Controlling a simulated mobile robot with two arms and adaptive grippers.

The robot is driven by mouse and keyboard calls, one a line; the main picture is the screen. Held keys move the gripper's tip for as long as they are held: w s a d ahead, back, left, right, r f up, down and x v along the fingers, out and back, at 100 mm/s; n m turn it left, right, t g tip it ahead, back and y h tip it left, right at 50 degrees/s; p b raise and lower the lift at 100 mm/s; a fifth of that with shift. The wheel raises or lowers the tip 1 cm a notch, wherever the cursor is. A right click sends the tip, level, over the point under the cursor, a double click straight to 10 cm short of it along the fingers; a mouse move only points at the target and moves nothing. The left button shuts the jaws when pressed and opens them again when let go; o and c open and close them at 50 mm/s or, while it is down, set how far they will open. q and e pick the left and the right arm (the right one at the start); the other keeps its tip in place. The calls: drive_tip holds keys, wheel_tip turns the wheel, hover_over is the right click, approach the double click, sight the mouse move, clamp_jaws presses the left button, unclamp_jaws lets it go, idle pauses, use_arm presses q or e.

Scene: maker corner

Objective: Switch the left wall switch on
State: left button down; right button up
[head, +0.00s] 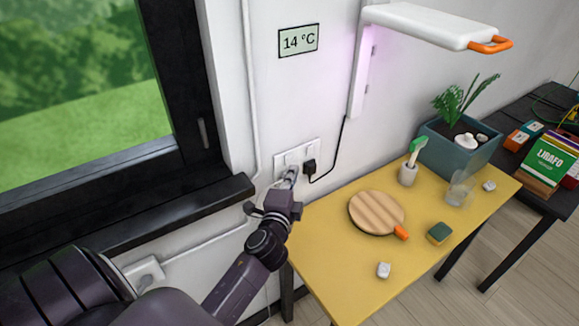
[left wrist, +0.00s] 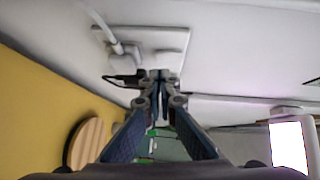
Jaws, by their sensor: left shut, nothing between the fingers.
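A white wall plate (head: 283,158) with switches and a socket is on the wall above the yellow table's left end. A black plug (head: 309,166) sits in its right part. My left gripper (head: 290,176) is shut and empty, with its tips at the lower left part of the plate, partly covering it. In the left wrist view the closed fingertips (left wrist: 161,76) are at the edge of the plate (left wrist: 172,39); I cannot tell whether they touch it. The left switch's position is too small and covered to tell. My right gripper is not in view.
The yellow table (head: 322,235) holds a round wooden board (head: 377,211), a sponge (head: 439,232), a brush cup (head: 408,174) and a planter (head: 460,150). A dark window sill (head: 130,225) is left of my gripper. A lamp (head: 430,25) juts out above.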

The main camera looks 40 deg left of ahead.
use_arm(q)
drive_tip(key=shift+w+a, duration=0.3)
drive_tip(key=shift+a, duration=0.55)
drive_tip(key=shift+f, duration=0.1)
drive_tip(key=shift+a+f+b, duration=0.15)
drive_tip(key=shift+f+b, duration=0.2)
drive_tip(key=shift+b, duration=0.6)
drive_tip(key=shift+w+r, duration=0.1)
drive_tip(key=shift+r, duration=0.2)
drive_tip(key=shift+f, duration=0.15)
